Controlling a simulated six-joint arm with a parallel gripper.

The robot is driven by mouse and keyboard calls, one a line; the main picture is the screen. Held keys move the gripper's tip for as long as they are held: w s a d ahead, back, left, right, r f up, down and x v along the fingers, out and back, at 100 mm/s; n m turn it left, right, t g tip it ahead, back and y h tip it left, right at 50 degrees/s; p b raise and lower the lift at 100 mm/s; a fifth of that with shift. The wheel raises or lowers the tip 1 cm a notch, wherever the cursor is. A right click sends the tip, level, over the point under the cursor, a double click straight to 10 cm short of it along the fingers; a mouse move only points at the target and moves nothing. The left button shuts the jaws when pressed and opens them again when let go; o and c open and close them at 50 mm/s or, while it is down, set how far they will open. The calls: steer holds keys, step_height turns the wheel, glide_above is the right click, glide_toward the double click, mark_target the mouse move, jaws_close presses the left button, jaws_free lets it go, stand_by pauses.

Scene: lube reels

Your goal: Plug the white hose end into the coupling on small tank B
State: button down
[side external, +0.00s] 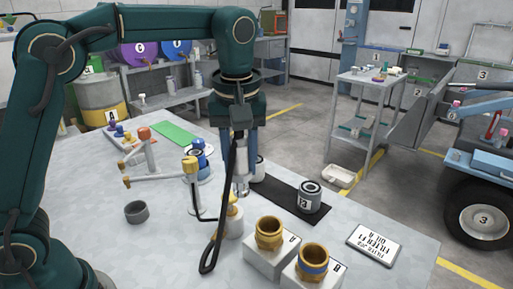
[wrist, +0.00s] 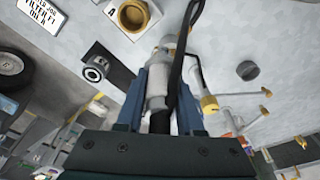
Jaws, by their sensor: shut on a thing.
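My gripper (side external: 243,172) is shut on the white hose end (wrist: 157,82), with the black hose (side external: 216,240) hanging in a loop beside it. The hose end points down above the table, to the left of and above two white blocks with brass couplings. The other block, marked A, carries a plain brass coupling (side external: 269,232), which also shows in the wrist view (wrist: 133,15). The hose end and the B coupling are apart.
A yellow-topped white piece (side external: 235,218) stands close below the hose end. A yellow-capped fitting (side external: 190,165) stands to the left. A canister (side external: 310,197) stands on a black mat. A sign plate (side external: 374,246) lies at right and a grey ring (side external: 136,212) at left.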

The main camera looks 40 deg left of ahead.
steer(key=a+r, duration=0.3)
steer(key=a, duration=0.2)
steer(key=w+d+m+h, duration=0.2)
steer(key=w+d+m, duration=0.1)
steer(key=d+m, duration=1.25)
steer(key=shift+s+d+f+m, duration=0.4)
steer(key=shift+d+f, duration=0.55)
steer(key=shift+f, duration=0.8)
steer(key=shift+s+d+f+m, duration=0.35)
steer(key=shift+d+f, duration=0.6)
steer(key=shift+f, duration=0.8)
steer(key=shift+s+d+f+m, duration=0.25)
steer(key=shift+d+f+m, duration=0.25)
steer(key=shift+d+f, duration=0.85)
steer(key=shift+a+f, duration=0.4)
steer(key=shift+f, duration=0.1)
steer(key=c, duration=0.5)
jaws_free()
steer(key=shift+c, duration=0.2)
